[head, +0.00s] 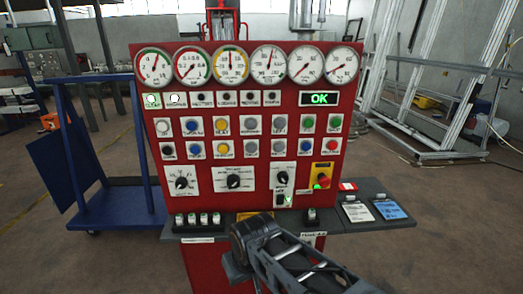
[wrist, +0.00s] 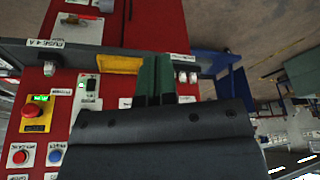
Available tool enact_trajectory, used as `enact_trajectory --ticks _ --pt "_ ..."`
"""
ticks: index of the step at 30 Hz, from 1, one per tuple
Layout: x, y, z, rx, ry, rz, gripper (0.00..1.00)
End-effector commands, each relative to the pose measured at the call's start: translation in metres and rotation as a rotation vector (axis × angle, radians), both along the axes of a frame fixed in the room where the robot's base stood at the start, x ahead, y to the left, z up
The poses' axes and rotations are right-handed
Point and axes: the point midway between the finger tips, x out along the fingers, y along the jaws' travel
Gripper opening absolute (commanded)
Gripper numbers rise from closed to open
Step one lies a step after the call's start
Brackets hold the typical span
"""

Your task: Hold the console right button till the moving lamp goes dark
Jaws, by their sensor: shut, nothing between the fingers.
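The red console (head: 240,150) stands upright in the head view. In its row of small lamps, the first lamp (head: 152,100) and second lamp (head: 174,99) are lit white; the others look dark. Their labels are too small to read. A single shelf button (head: 311,215) sits at the right of the console's shelf; it also shows in the wrist view (wrist: 48,68). Several more shelf buttons (head: 197,218) sit at the left. My gripper (wrist: 155,62) is shut and empty, over the shelf beside the yellow plate (wrist: 118,64). In the head view my wrist hides its fingertips.
Two rows of coloured buttons, several gauges, rotary knobs and a red stop button on a yellow box (head: 322,177) fill the panel. A green OK display (head: 320,98) is lit. A blue cart (head: 120,205) stands left. Tags (head: 388,209) lie on the shelf's right end.

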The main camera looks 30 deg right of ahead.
Motion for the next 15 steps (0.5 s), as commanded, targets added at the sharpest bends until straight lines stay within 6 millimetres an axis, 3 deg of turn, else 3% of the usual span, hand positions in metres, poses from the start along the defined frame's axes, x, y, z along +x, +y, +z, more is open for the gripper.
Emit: enact_trajectory --ticks 8,11,15 --pt "0.003 -0.001 0.002 0.010 -0.002 -0.015 0.00" --pt "0.020 -0.006 0.013 0.065 -0.020 -0.097 0.00" --pt "0.069 -0.030 0.040 0.228 -0.086 -0.337 0.00"
